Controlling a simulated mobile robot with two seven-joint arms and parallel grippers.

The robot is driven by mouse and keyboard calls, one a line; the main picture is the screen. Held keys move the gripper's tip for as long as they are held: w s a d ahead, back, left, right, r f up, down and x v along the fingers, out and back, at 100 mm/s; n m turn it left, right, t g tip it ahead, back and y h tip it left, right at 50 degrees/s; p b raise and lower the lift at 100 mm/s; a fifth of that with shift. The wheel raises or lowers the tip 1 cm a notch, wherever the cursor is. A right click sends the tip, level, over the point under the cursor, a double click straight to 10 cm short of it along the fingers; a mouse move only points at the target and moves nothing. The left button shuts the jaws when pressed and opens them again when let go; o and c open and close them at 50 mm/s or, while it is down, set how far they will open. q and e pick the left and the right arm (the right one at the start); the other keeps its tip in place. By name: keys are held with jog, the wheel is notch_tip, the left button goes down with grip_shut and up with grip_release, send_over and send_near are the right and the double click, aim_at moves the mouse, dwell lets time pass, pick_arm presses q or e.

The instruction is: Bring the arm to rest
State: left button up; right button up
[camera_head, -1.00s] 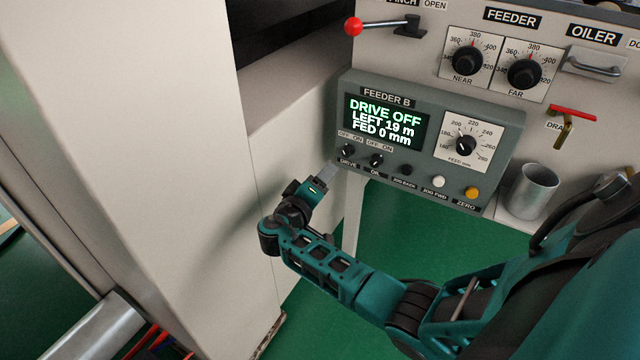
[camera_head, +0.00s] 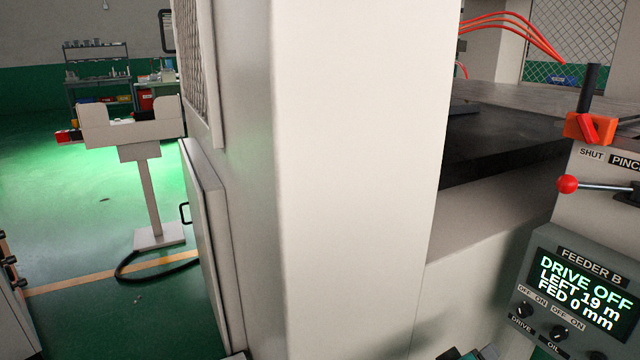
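The Feeder B panel (camera_head: 566,272) is at the lower right, cut off by the picture's edge. Its screen (camera_head: 580,290) reads DRIVE OFF, LEFT 19 m, FED 0 mm. The drive knob (camera_head: 523,310) and the oil knob (camera_head: 558,333) show below the screen. Only a small teal and grey piece of my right arm (camera_head: 470,354) shows at the bottom edge, left of the panel and apart from it. Whether its fingers are open or shut is not visible. My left gripper is out of view.
A wide pale machine column (camera_head: 360,180) fills the middle. A red-knobbed lever (camera_head: 567,184) and an orange clamp (camera_head: 590,127) stand above the panel. At the left, a white pedestal stand (camera_head: 150,195) stands on open green floor, with a black hose at its foot.

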jog(key=s+a+f+n+y, duration=0.2)
jog(key=s+a+f+y, duration=0.6)
jog(key=s+a, duration=0.15)
jog(key=s+a+r+t+y, duration=0.2)
jog(key=s+a+r+y, duration=0.1)
jog(key=s+a+y, duration=0.4)
pick_arm(q)
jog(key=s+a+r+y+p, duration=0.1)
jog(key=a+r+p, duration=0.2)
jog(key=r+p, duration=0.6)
jog(key=p, duration=0.4)
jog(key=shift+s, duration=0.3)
pick_arm(e)
jog(key=s+r, duration=0.3)
jog(key=r, duration=1)
jog(key=shift+a+m+t+h, duration=0.3)
jog(key=shift+a+t+h, duration=0.1)
